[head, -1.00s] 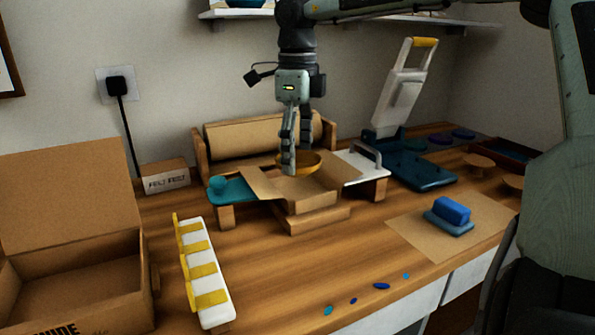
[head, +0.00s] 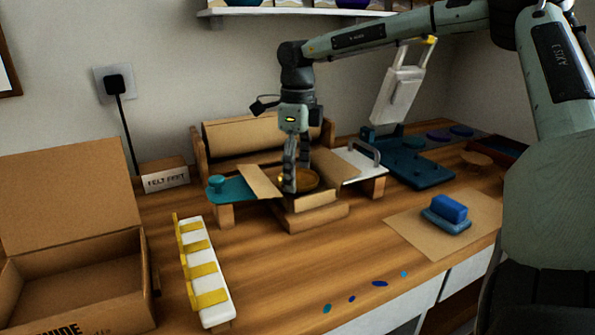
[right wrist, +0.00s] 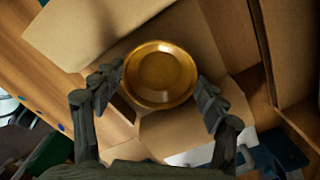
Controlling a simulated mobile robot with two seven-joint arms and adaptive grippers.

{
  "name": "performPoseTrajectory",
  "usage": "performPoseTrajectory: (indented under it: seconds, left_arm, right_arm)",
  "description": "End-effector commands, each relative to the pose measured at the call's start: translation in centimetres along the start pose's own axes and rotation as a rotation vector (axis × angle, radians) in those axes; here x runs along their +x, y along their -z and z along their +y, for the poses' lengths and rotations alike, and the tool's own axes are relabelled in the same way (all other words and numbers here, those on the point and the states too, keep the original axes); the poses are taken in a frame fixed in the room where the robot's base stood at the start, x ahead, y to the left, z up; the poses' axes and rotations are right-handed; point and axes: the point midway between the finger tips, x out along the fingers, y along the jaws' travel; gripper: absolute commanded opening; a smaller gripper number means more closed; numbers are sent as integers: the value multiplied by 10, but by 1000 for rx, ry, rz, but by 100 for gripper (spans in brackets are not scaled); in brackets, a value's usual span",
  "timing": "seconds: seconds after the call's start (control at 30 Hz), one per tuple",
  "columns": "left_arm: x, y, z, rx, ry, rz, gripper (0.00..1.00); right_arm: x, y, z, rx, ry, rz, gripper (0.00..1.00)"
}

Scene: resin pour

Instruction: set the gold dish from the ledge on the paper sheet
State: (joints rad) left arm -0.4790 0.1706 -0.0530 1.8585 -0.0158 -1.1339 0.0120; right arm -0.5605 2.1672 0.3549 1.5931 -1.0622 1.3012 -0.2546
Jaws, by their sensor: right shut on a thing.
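My right gripper (head: 290,187) points down and is shut on the dish, with a finger on either side in the right wrist view (right wrist: 163,84). I cannot tell whether the dish's underside touches the paper. My left gripper is not in view.
A paper roll (head: 255,135) stands behind. A yellow-and-white rack (head: 205,270) and an open cardboard box (head: 70,215) are at left. A blue block (head: 451,208) sits at right.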

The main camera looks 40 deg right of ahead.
Motion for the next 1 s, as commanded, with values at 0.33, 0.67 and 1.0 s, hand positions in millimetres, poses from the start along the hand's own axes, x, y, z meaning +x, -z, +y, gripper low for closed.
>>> performPoseTrajectory:
  seconds: [0.33,0.67,1.0]
  left_arm:
    - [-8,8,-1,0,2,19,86]
    - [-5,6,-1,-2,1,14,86]
    - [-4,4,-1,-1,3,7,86]
  right_arm:
    - [1,0,0,0,0,0,93]
    - [-5,0,0,0,1,-1,93]
    - [-73,-1,-1,1,4,-3,93]
